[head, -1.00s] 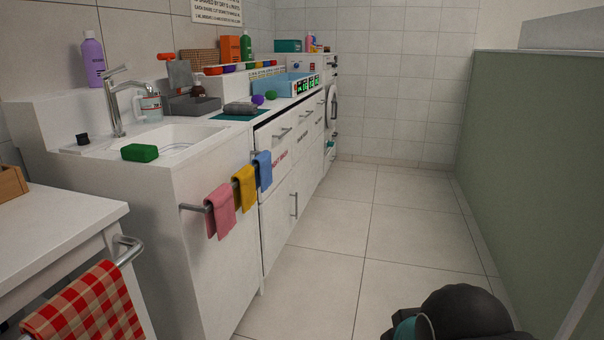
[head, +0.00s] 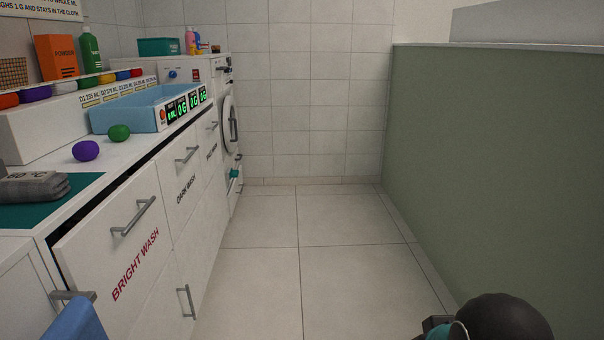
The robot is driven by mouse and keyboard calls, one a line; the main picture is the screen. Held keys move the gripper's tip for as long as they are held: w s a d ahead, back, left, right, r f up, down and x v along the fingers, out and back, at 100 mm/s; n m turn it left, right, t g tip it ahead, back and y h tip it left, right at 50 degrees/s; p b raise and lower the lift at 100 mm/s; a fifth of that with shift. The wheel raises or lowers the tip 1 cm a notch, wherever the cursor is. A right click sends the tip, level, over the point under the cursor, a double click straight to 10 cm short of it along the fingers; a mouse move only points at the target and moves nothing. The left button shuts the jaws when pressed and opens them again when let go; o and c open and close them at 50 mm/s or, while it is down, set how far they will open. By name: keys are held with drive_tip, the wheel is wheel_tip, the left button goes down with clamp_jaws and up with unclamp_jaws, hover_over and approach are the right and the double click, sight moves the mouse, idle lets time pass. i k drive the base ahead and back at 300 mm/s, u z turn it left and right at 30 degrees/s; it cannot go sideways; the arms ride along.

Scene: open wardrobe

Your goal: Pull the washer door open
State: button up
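The white washer (head: 206,72) stands at the far end of the counter row, against the tiled back wall. Its round door (head: 228,122) faces the aisle and is seen at a steep angle. It looks closed. A grey upright handle (head: 234,124) shows on the door. Part of my dark arm shows at the bottom right, well short of the washer. My gripper's fingers cannot be made out.
Drawer handles (head: 133,217) and a blue cloth (head: 75,322) on a rail jut into the aisle on the left. A green partition (head: 480,160) bounds the right. The tiled floor (head: 300,230) between is clear up to the back wall. A small teal thing (head: 235,173) shows low on the washer.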

sight(235, 124)
drive_tip(key=z, duration=0.1)
drive_tip(key=i, duration=1.9)
drive_tip(key=u, duration=0.5)
drive_tip(key=i, duration=2.15)
drive_tip(key=u, duration=0.4)
